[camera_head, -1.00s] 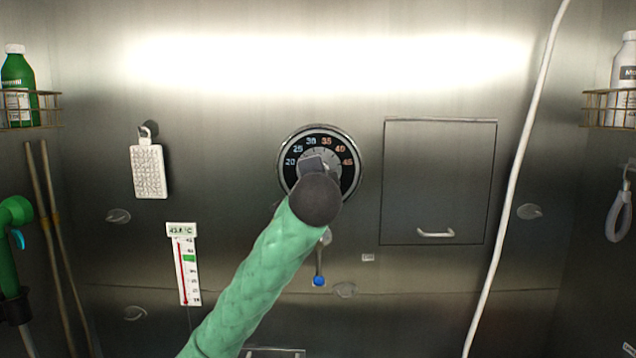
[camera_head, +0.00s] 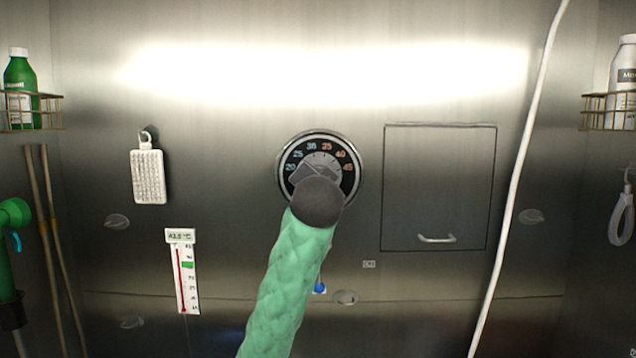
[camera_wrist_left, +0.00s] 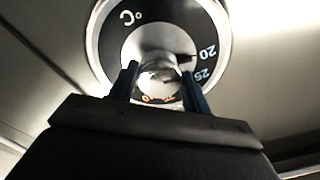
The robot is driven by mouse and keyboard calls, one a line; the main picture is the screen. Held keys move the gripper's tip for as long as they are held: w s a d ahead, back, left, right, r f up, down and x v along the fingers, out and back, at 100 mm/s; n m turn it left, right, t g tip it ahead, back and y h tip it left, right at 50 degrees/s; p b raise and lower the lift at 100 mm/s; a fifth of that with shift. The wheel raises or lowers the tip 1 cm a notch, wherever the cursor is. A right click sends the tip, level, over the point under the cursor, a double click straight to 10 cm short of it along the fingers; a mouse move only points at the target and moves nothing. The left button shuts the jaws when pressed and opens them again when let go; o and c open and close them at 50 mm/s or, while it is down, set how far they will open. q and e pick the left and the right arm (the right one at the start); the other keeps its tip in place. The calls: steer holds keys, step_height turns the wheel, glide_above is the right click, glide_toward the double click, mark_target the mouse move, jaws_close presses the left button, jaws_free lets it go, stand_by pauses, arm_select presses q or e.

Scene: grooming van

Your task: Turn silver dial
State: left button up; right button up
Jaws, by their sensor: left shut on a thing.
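The silver dial (camera_head: 322,160) is set in a round black temperature scale on the steel wall, marked from 20 to 45. My left gripper (camera_head: 312,174), on a green-sleeved arm, is in front of the dial and hides its lower part. In the left wrist view the dial (camera_wrist_left: 150,42) shows with a °C mark, and my left gripper (camera_wrist_left: 160,80) has its two fingers on either side of the dial's middle knob, shut on it. The wall thermometer (camera_head: 183,272) hangs lower left with a red column, a green marker and a small readout. My right gripper is not in view.
A closed panel with a handle (camera_head: 437,239) is right of the dial. A white hose (camera_head: 515,185) runs down the wall. A white brush-like pad (camera_head: 149,176) hangs at left. A blue-tipped lever (camera_head: 319,288) is below the dial. Wire baskets hold bottles at both sides.

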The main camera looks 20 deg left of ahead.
arm_select(q)
steer(key=shift+f, duration=0.15)
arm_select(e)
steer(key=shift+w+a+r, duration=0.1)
arm_select(q)
steer(key=o, duration=1)
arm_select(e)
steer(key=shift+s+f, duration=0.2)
arm_select(q)
steer(key=shift+b+v, duration=1.25)
steer(key=shift+v, duration=2.6)
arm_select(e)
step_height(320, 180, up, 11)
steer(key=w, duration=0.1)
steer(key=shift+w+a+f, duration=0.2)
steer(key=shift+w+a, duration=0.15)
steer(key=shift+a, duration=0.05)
